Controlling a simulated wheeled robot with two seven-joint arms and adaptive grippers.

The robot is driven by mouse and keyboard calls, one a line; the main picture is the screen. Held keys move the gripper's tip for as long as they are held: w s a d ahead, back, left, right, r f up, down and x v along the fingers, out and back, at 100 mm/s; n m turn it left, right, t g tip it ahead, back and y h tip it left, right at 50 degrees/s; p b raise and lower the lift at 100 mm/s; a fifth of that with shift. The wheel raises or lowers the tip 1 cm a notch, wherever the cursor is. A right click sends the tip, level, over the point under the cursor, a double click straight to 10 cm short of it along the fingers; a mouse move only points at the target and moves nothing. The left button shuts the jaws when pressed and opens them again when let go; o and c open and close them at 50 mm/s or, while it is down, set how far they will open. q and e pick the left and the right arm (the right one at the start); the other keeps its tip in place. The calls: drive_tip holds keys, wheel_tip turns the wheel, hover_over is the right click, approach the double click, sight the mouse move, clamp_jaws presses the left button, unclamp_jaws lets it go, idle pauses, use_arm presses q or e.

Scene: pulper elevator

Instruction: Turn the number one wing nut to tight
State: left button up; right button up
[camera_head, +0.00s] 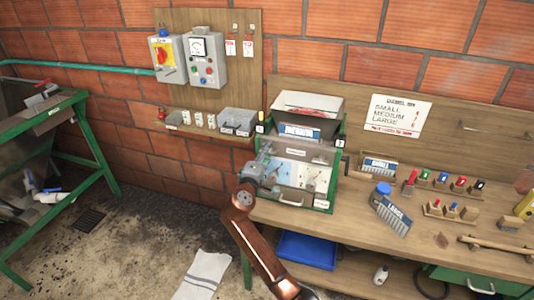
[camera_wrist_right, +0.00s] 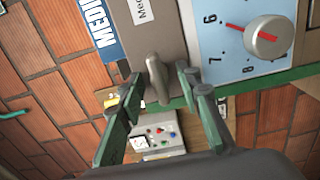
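The pulper (camera_head: 295,150) is a green-framed box with a clear front on the workbench. In the right wrist view a grey metal wing nut (camera_wrist_right: 154,78) stands out at the edge of a grey plate, left of a dial knob (camera_wrist_right: 268,38) with a red pointer on a pale blue face. My right gripper (camera_wrist_right: 165,108) is open, its green fingers on either side of the wing nut with visible gaps; contact cannot be told. In the head view my right gripper (camera_head: 252,174) is at the pulper's left front corner and hides the nut. My left gripper is not in view.
A blue MEDIUM plate (camera_head: 300,132) is on the pulper. A control box (camera_head: 204,62) hangs on the wall board behind. A LARGE comb plate (camera_head: 392,215) and a blue-lidded jar (camera_head: 383,190) stand on the bench to the right. A blue crate (camera_head: 307,249) is below.

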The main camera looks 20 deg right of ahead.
drive_tip(key=shift+c, duration=0.5)
clamp_jaws()
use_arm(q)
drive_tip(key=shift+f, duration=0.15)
use_arm(e)
drive_tip(key=shift+f, duration=0.1)
drive_tip(key=m+b, duration=0.2)
drive_tip(key=shift+m, duration=0.4)
drive_tip(key=m+b, duration=0.2)
drive_tip(key=m, duration=0.2)
drive_tip(key=shift+f+b, duration=0.1)
drive_tip(key=shift+b, duration=0.2)
drive_tip(key=m+b, duration=0.3)
drive_tip(key=m, duration=0.3)
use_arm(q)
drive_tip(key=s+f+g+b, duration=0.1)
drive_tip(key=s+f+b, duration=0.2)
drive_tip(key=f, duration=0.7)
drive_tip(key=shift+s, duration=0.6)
use_arm(e)
drive_tip(key=m, duration=0.5)
drive_tip(key=shift+s+d+r, duration=0.1)
drive_tip(key=shift+d+r, duration=0.05)
drive_tip(key=shift+r, duration=0.05)
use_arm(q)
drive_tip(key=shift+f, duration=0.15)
